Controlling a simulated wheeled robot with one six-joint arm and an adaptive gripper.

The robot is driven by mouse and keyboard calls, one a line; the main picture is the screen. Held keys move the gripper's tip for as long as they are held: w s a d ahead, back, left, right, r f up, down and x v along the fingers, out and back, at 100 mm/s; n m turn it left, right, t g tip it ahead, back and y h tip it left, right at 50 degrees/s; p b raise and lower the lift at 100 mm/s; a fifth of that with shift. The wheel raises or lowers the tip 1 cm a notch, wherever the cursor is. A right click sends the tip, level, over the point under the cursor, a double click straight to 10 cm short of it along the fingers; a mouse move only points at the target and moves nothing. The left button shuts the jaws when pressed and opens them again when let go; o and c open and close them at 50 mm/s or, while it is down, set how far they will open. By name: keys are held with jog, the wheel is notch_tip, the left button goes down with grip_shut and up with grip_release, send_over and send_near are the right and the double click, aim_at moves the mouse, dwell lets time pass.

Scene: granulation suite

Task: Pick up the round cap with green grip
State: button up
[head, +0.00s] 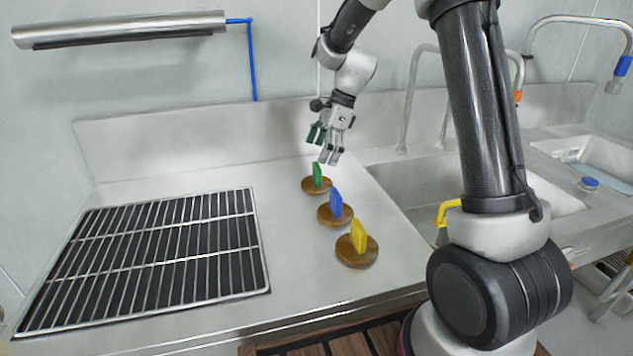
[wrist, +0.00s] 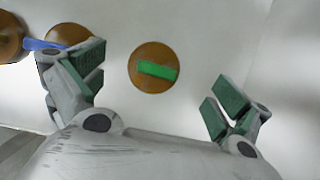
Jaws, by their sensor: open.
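The round cap with green grip (head: 317,184) is a brown disc with an upright green tab. It lies on the steel counter, farthest back of three similar caps. In the wrist view the cap (wrist: 153,68) shows from above, between the fingers and beyond them. My gripper (head: 327,146) hangs just above and slightly behind it, pointing down. In the wrist view my gripper (wrist: 158,95) is open, its two green-padded fingers wide apart with nothing between them. The gripper appears apart from the cap.
A cap with a blue grip (head: 335,210) and one with a yellow grip (head: 358,247) stand in a row towards the front. A black grate with steel bars (head: 150,255) lies to the left. A sink (head: 420,185) with taps is to the right. A wall stands behind.

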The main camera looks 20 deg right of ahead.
aim_at(314, 172)
jog(key=x, duration=0.8)
jog(key=shift+d+f, duration=0.3)
jog(key=shift+f, duration=0.05)
jog(key=c, duration=1.2)
